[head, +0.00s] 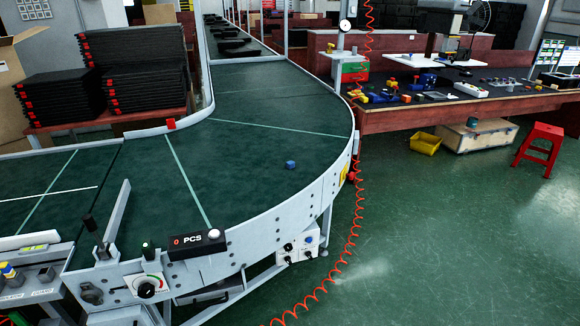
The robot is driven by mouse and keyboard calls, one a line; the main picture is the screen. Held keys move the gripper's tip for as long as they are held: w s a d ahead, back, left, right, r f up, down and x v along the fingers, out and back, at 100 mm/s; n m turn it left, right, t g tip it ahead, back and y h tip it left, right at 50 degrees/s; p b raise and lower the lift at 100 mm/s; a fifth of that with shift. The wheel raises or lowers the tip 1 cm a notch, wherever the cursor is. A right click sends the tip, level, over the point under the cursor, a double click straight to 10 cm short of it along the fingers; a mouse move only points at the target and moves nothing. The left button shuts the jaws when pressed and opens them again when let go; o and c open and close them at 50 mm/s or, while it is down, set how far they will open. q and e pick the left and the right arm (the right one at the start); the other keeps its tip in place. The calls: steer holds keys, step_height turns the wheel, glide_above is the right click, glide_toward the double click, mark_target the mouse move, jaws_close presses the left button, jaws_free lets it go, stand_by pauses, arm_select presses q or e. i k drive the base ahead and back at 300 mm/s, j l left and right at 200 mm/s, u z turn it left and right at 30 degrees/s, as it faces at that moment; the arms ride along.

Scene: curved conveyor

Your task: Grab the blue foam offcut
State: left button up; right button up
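A small blue foam offcut (290,164) lies on the dark green belt of the curved conveyor (235,140), near the outer right part of the bend. It looks like a little block and nothing touches it. Neither of my grippers shows in the head view.
A metal side rail (335,172) edges the bend. A counter box reading "0 PCS" (197,243) sits on the near rail. A red coiled hose (352,230) hangs right of the conveyor. Stacked black trays (140,75) stand behind left. A red stool (539,143) stands on open floor.

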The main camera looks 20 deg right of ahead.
mark_target(291, 164)
steer(key=i+l, duration=0.25)
steer(key=i+l+u, duration=0.15)
steer(key=l, duration=0.3)
steer(key=i+l, duration=0.25)
steer(key=i+l+u, duration=0.15)
steer(key=l, duration=0.35)
steer(key=i+l, duration=0.25)
steer(key=l, duration=0.15)
steer(key=i+u, duration=0.05)
